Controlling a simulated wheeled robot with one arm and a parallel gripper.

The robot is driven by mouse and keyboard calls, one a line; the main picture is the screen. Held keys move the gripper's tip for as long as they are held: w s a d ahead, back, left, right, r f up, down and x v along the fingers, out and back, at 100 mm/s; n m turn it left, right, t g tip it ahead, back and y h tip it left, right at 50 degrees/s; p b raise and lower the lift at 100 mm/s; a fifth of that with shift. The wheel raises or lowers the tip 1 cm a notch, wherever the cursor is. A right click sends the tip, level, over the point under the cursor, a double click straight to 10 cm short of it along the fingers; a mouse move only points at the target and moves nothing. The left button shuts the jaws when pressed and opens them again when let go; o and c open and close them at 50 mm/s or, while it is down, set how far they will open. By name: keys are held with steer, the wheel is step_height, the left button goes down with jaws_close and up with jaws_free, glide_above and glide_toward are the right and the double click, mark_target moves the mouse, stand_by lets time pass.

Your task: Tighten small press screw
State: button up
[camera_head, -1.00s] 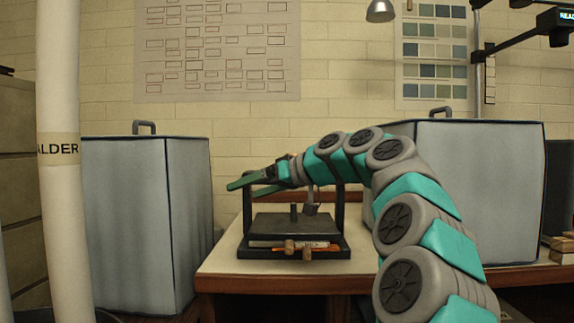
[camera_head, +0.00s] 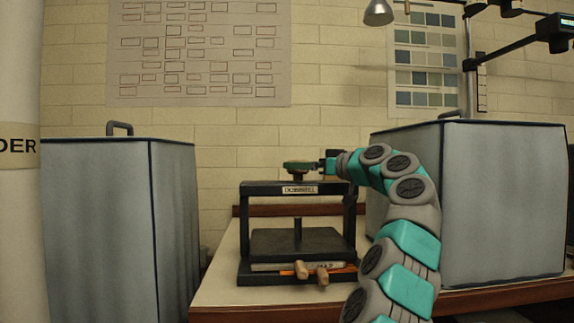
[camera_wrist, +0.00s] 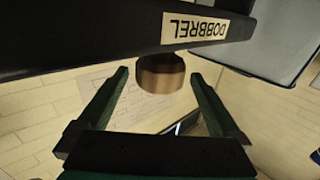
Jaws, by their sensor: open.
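The small black press (camera_head: 258,188) stands on the table, its crossbar label reading roughly "DOBBREL". Its screw shaft (camera_head: 298,228) runs upright down to the dark plate (camera_head: 290,242). A round wooden knob (camera_wrist: 160,74) shows at the crossbar in the wrist view. My gripper (camera_head: 300,165) is level at the top of the press, just above the crossbar. In the wrist view my gripper (camera_wrist: 159,76) is open, with one green finger either side of the knob and a visible gap on each side. In the head view, the fingers partly hide the screw top.
Two wooden pegs (camera_head: 302,270) and a flat orange item (camera_head: 345,269) are at the press front. Grey covered boxes stand left (camera_head: 95,220) and right (camera_head: 480,200). A pale post (camera_head: 18,220) is at far left. Bare tabletop (camera_head: 220,285) lies left of the press.

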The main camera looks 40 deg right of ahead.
steer(key=shift+w+a+p, duration=0.2)
steer(key=shift+w+p, duration=0.1)
steer(key=shift+w, duration=1)
steer(key=shift+w+a+p, duration=0.2)
steer(key=shift+w+p, duration=0.1)
steer(key=shift+w, duration=1)
steer(key=shift+f, duration=0.1)
steer(key=c, duration=1.3)
